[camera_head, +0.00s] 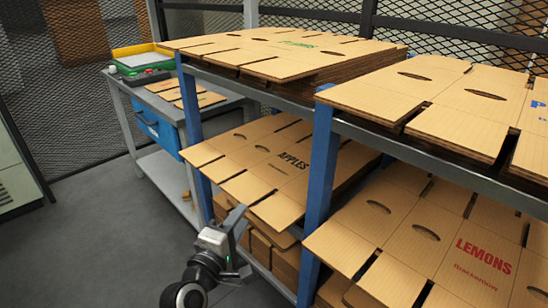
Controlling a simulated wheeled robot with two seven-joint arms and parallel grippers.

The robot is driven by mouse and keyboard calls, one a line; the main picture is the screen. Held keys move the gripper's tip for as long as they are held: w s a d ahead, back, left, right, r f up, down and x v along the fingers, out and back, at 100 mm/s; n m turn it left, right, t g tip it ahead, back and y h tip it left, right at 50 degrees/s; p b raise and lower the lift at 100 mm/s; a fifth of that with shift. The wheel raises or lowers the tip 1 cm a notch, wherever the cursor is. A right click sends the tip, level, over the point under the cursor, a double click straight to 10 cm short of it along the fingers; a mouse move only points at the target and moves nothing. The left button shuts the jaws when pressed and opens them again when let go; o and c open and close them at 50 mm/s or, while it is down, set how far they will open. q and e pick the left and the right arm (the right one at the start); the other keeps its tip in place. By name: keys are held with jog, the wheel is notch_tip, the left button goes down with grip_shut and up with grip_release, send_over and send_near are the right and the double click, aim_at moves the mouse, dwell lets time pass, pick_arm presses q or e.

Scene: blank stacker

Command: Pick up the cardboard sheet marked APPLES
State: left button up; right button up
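The flat brown cardboard sheet marked APPLES (270,172) lies on the middle shelf of the left rack bay, with slots and oval holes. Its black print faces up, and its flaps reach the shelf's front edge. A blue post hides part of its right side. My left gripper (243,240) is in front of and below the sheet's front flaps, near the shelf edge. It looks open, with its two fingers spread apart and nothing between them. My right gripper is not in view.
Blue posts (321,180) frame the bays. Above lies a green-printed stack (275,65); right below is the LEMONS sheet (420,240). More cardboard (285,258) sits under the APPLES shelf. A workbench with a yellow-green tray (140,59) stands at back left. The grey floor (100,230) is clear.

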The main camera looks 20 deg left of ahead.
aim_at(251, 195)
pick_arm(q)
jog(key=shift+w+a+b, duration=0.1)
jog(key=shift+w+a, duration=0.15)
jog(key=shift+w, duration=1.15)
jog(key=shift+w+a+b, duration=0.1)
jog(key=shift+w+a, duration=0.1)
jog(key=shift+w, duration=1.15)
jog(key=shift+w+a+b, duration=0.1)
jog(key=shift+w+a, duration=0.15)
jog(key=shift+w, duration=1.15)
jog(key=shift+r, duration=0.1)
grip_shut()
